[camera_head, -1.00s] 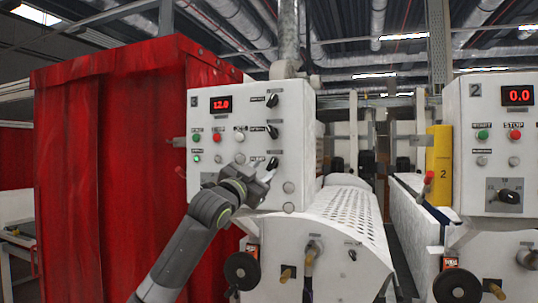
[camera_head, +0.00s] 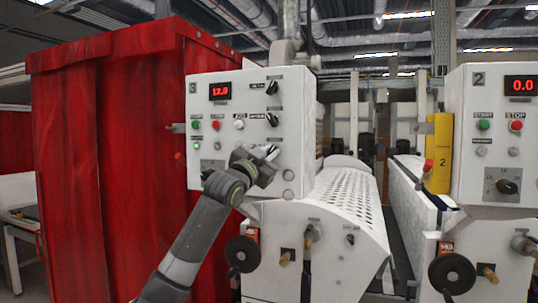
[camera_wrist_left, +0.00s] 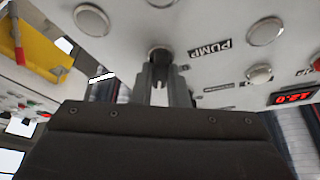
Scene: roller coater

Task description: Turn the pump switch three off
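The number 3 control panel (camera_head: 205,160) is white, with a red 12.0 display, buttons and black knobs. In the left wrist view, upside down, a dark knob (camera_wrist_left: 158,52) sits beside the PUMP label (camera_wrist_left: 210,49). In the left wrist view the two grey fingers (camera_wrist_left: 162,78) are close together, at the knob, one on either side. Whether they press on it cannot be told. My right gripper is in neither current view.
Two black knobs (camera_head: 271,87) sit above my gripper on panel 3. A green light (camera_head: 196,145) is lit at the left of the panel. White roller machinery (camera_head: 345,205) stands below right. A red curtain (camera_head: 110,150) is at the left. Panel 2 (camera_head: 465,150) is at the right.

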